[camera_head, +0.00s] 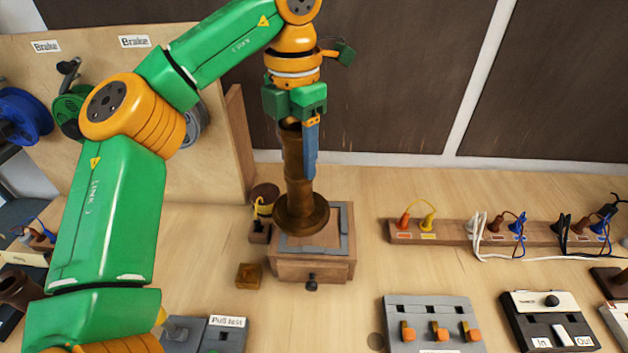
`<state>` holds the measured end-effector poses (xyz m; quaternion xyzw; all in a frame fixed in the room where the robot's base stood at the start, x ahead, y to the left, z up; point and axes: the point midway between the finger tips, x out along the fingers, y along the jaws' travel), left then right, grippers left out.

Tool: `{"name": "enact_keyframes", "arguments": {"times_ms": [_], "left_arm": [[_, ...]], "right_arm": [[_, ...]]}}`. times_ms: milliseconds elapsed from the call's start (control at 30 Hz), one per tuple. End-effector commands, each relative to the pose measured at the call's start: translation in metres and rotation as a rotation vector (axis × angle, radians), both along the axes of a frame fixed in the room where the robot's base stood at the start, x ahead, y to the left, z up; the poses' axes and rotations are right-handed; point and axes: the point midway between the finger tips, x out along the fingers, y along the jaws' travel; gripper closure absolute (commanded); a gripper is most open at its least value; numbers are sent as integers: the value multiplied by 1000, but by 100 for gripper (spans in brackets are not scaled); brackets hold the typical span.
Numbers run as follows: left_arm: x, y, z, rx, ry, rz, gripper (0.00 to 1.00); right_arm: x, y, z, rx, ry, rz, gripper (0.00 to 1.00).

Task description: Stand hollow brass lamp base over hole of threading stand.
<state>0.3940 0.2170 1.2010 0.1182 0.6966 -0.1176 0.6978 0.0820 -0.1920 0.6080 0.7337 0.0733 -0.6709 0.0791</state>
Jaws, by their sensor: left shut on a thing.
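The brass lamp base (302,212) is a dark brown, upright column with a wide round foot. My left gripper (304,145) is shut on its upper stem from above, with one blue finger showing along the right side. The threading stand (313,269) is a wooden box with a grey-edged top and a small dark knob on its front. The foot is over the left and back part of the stand's top. I cannot tell whether it touches the top. The hole is not visible. My right gripper is out of view.
A small brass block (249,276) lies left of the stand, and a spool with yellow wire (264,200) stands behind it. A power strip with plugs (455,232) lies to the right. A grey switch panel (433,322) is in front right. Bare table lies between stand and strip.

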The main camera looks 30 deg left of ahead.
Motion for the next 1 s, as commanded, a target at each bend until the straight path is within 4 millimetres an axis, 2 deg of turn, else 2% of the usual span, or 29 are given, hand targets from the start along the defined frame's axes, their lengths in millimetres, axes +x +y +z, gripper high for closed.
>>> {"name": "enact_keyframes", "arguments": {"times_ms": [33, 100, 200, 333, 500, 867, 900, 1000], "left_arm": [[7, -1, -11, 0, 6, -1, 100], [19, -2, -20, 2, 7, 1, 100], [31, -4, -35, 1, 4, 0, 100], [40, -5, -47, 2, 3, 0, 100], [42, -5, -77, 2, -1, 0, 100], [42, -5, -84, 1, -3, 0, 100], [42, -5, -84, 2, -1, 0, 38], [42, -5, -84, 2, -1, 0, 16]], "right_arm": [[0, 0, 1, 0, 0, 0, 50], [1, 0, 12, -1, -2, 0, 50], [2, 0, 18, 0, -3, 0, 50], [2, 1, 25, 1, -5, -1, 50], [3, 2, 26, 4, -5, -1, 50], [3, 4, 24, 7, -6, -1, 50], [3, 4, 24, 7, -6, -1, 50], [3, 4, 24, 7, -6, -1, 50]]}}
